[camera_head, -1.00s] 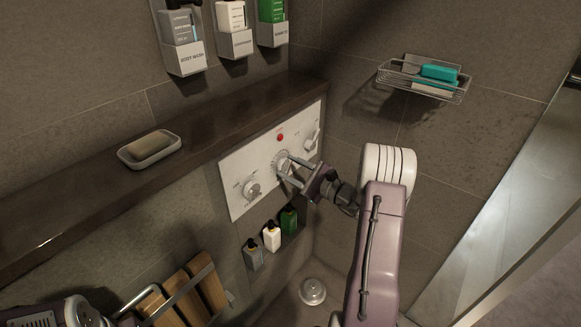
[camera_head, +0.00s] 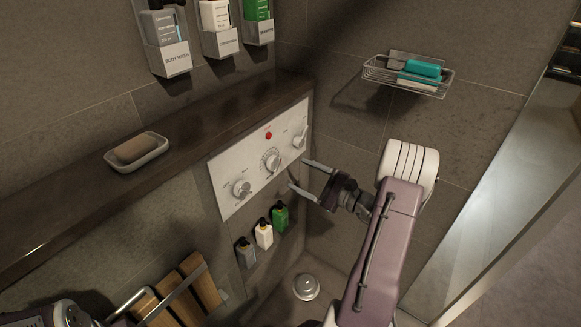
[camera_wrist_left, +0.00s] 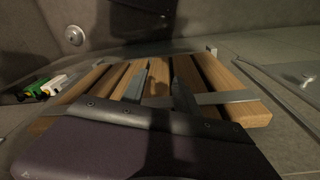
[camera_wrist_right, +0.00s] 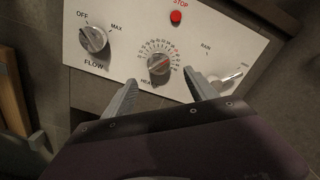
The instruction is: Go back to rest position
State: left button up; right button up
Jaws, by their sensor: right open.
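My right gripper (camera_head: 300,175) is open and empty in front of the white control panel (camera_head: 227,196), apart from it. In the right wrist view its fingers (camera_wrist_right: 161,82) stand below the middle heat dial (camera_wrist_right: 158,64). The flow knob (camera_wrist_right: 94,39) is to the left, the red stop button (camera_wrist_right: 176,17) above, and a lever knob (camera_wrist_right: 231,80) to the right. My left gripper (camera_wrist_left: 160,76) shows in the left wrist view with its fingers apart and nothing between them, over a wooden slatted seat (camera_wrist_left: 240,99). In the head view only part of my left arm shows, at the bottom left.
A dark ledge (camera_head: 60,215) above the panel holds a soap dish (camera_head: 160,152). A wire basket (camera_head: 375,76) hangs at the upper right. The wooden seat (camera_head: 196,285) is at the lower left.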

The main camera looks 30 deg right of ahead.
jog(key=shift+s+d, duration=0.1)
jog(key=shift+s, duration=0.2)
jog(key=s+a+f+n+g+y, duration=0.1)
jog(key=s+a+f+n+g, duration=0.2)
jog(key=a, duration=0.4)
jog(key=s+a+f+n+g+y, duration=0.1)
jog(key=s+a+n+g+y, duration=0.15)
jog(key=a+g, duration=0.3)
jog(key=s+a+f+n+g+y, duration=0.1)
jog(key=s+a+f+n+g, duration=0.15)
jog(key=a, duration=0.45)
jog(key=s+a+f+n+g+h, duration=0.2)
jog(key=s+f+n+g+h, duration=0.3)
jog(key=s+n+g+h, duration=0.4)
notch_tip(320, 180, up, 19)
jog(key=d+n+t+h+p, duration=0.2)
jog(key=n+t+p, duration=0.2)
jog(key=p, duration=1.4)
jog(key=n, duration=0.3)
jog(key=shift+f+n+t, duration=0.2)
jog(key=shift+n+t, duration=0.1)
